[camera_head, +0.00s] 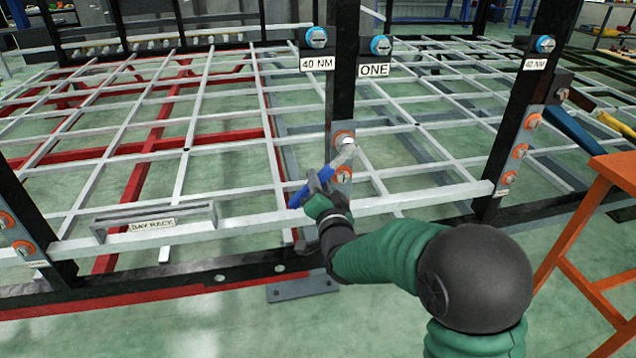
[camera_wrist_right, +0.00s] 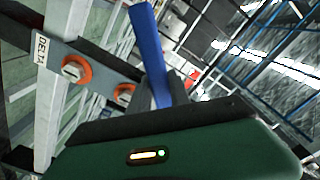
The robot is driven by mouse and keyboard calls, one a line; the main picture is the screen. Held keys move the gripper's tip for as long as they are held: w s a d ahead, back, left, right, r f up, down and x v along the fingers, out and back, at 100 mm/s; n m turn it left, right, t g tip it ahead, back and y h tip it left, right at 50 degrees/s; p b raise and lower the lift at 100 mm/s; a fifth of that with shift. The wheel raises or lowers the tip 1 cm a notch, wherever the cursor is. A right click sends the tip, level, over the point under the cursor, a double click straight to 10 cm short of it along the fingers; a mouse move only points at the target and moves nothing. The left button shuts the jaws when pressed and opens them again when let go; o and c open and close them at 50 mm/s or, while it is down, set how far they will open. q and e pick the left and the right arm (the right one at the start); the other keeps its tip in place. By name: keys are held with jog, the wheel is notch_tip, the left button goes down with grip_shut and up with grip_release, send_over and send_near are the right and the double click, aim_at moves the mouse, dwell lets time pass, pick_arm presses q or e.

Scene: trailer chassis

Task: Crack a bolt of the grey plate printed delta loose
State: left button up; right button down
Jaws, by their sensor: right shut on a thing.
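My right gripper (camera_head: 318,188) is shut on a wrench with a blue handle (camera_head: 299,197) and a pale metal head (camera_head: 346,156). The blue handle also shows between dark fingers in the right wrist view (camera_wrist_right: 148,50). The grey plate (camera_head: 335,157) stands upright on the central black post, with orange-ringed bolts above and below the wrench head. In the right wrist view, the plate (camera_wrist_right: 101,81) shows two orange-ringed bolts and a partly readable delta label (camera_wrist_right: 40,50). The wrench head lies across or just in front of the plate; I cannot tell whether it touches a bolt. My left gripper is not in view.
Other bolted plates stand at left (camera_head: 28,240) and right (camera_head: 513,155). An orange stand (camera_head: 603,200) is at right.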

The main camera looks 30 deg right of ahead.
jog(key=shift+s+d+f+n+b, duration=0.1)
jog(key=shift+d+f+n+b, duration=0.45)
jog(key=shift+n, duration=0.35)
jog(key=shift+d, duration=0.1)
jog(key=shift+s+d+f+n+b, duration=0.2)
jog(key=shift+d+f+n+b, duration=0.2)
jog(key=shift+d+n, duration=0.4)
jog(key=shift+a, duration=0.1)
jog(key=shift+s+d+f+n+b, duration=0.1)
jog(key=shift+d+f+n+b, duration=0.1)
jog(key=shift+d+n, duration=0.25)
jog(key=shift+s+d+f+n+b, duration=0.1)
jog(key=shift+d+n+b, duration=0.15)
jog(key=shift+n, duration=0.3)
